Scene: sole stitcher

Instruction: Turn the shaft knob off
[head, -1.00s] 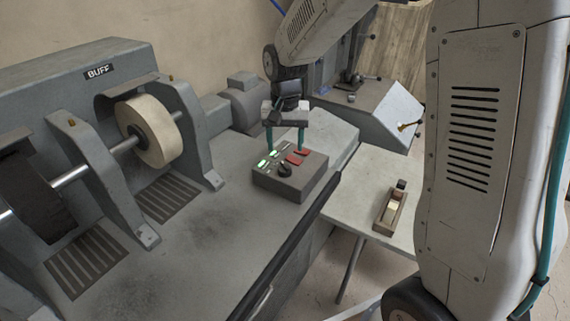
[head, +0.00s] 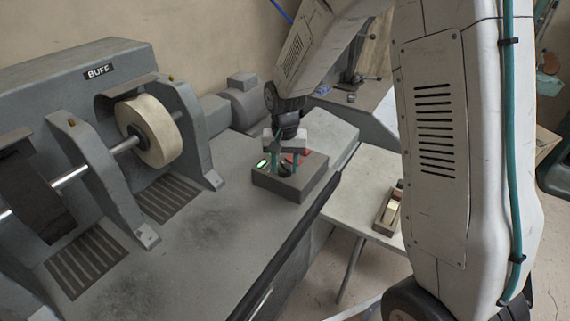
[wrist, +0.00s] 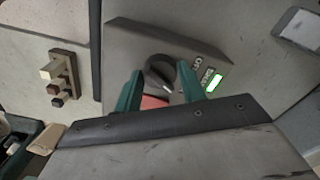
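The shaft knob is a black round knob (wrist: 160,72) with a pale pointer line, on a dark grey control box (head: 289,187). In the head view the knob (head: 284,170) is partly hidden by my gripper. In the wrist view my gripper (wrist: 164,82) has its two teal fingers apart, one on each side of the knob. Whether they touch it I cannot tell. A lit green light (wrist: 215,83) is beside the knob, with small labels next to it. A red button (wrist: 152,103) shows between the fingers.
The box stands on a grey bench (head: 205,235) near its right edge. A buffing machine with a pale wheel (head: 153,134) is at the left. A side table (head: 350,205) at the right holds a wooden plane-like tool (head: 389,213). The bench front is clear.

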